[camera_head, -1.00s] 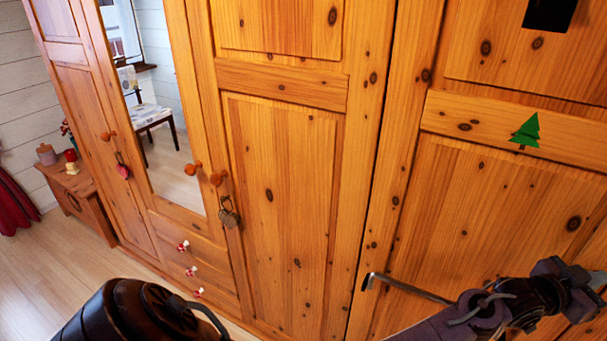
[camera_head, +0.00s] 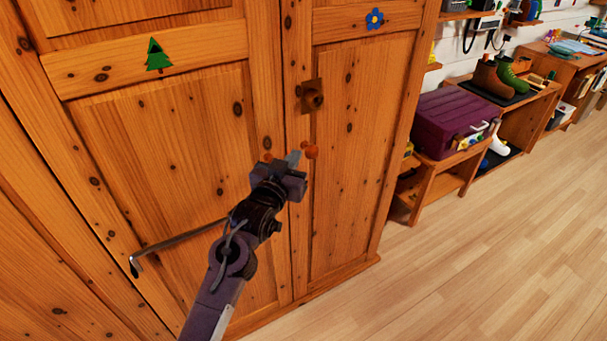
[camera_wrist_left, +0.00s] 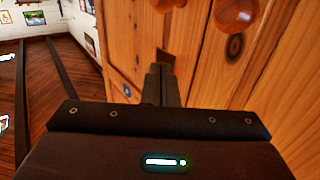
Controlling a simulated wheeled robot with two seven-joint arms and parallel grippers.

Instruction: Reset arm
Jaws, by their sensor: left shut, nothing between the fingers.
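My left gripper (camera_head: 293,159) is in front of the wooden wardrobe (camera_head: 170,120), by the small orange knobs (camera_head: 311,151) on its doors. Its fingers are together with nothing between them. The left wrist view shows the closed fingers (camera_wrist_left: 161,84) pointing along the wooden front, with two round knobs (camera_wrist_left: 236,12) above them. I cannot tell whether the fingertips touch the door. A thin metal rod with a bent end (camera_head: 170,242) shows beside my left arm; I cannot tell what it belongs to. My right gripper is not in view.
A dark square plate (camera_head: 312,96) sits on the wardrobe front above the knobs. To the right, low wooden shelves (camera_head: 432,190) hold a purple case (camera_head: 455,122), and boots (camera_head: 498,80) stand beyond. The wooden floor (camera_head: 450,275) at front right is clear.

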